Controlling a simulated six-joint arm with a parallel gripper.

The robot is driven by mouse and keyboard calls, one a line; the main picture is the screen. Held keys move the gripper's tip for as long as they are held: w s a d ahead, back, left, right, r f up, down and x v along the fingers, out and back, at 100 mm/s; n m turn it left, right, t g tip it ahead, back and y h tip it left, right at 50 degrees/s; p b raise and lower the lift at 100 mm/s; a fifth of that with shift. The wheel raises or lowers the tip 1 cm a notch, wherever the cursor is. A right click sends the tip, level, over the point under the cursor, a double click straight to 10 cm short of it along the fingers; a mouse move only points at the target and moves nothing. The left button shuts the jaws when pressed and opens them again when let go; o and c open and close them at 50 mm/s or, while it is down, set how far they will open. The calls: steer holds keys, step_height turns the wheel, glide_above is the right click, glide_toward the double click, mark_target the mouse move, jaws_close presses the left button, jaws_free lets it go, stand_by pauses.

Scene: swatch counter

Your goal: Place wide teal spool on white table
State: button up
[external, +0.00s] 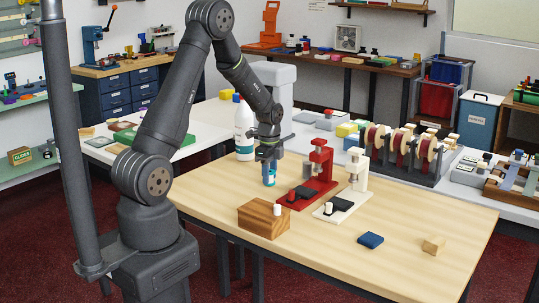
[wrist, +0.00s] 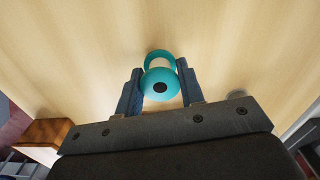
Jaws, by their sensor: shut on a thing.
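The teal spool (external: 269,176) is between my gripper's fingers (external: 268,160) in the external view, over the wooden table. In the wrist view the spool (wrist: 160,66) shows a round teal end with a dark centre hole, and a second teal rim beyond it. My gripper (wrist: 159,92) is shut on it, one finger on each side. I cannot tell whether the spool touches the wood or hangs just above it. The white table (external: 208,116) runs along the back of the wooden table.
A white bottle (external: 243,130) stands behind my gripper. Red (external: 320,172) and cream (external: 356,180) presses stand to the right, a wooden block (external: 258,221) in front. A blue pad (external: 371,240) and small wooden block (external: 434,245) lie further right. A spool rack (external: 405,150) occupies the white table.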

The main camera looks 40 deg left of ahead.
step_height(320, 180, up, 4)
steer(key=shift+f, duration=0.2)
steer(key=s+d+r, duration=0.6)
steer(key=d+r, duration=0.1)
steer(key=d, duration=0.3)
steer(key=w+a+f+n, duration=0.2)
steer(key=w+n, duration=0.1)
steer(key=n, duration=0.2)
steer(key=w+a+f+n, duration=0.2)
steer(key=a+f+n, duration=0.1)
steer(key=n, duration=0.2)
steer(key=w+a+f+n, duration=0.2)
steer(key=w+a+n, duration=0.1)
steer(key=n, duration=0.1)
steer(key=shift+w+f+n, duration=0.25)
steer(key=shift+w+n, duration=0.1)
steer(key=shift+n, duration=0.05)
steer(key=shift+w+a+f+n, duration=0.35)
steer(key=shift+a+n, duration=0.1)
steer(key=shift+n, duration=0.25)
steer(key=s+d+r+n, duration=0.1)
steer(key=s+d+r, duration=0.3)
steer(key=s+d, duration=0.3)
steer(key=s+d+r+n, duration=0.1)
steer(key=s+d+r, duration=0.35)
steer(key=s, duration=0.45)
glide_above(265, 194)
step_height(265, 194, down, 7)
steer(key=shift+w+f, duration=0.1)
steer(key=shift+f, duration=1.9)
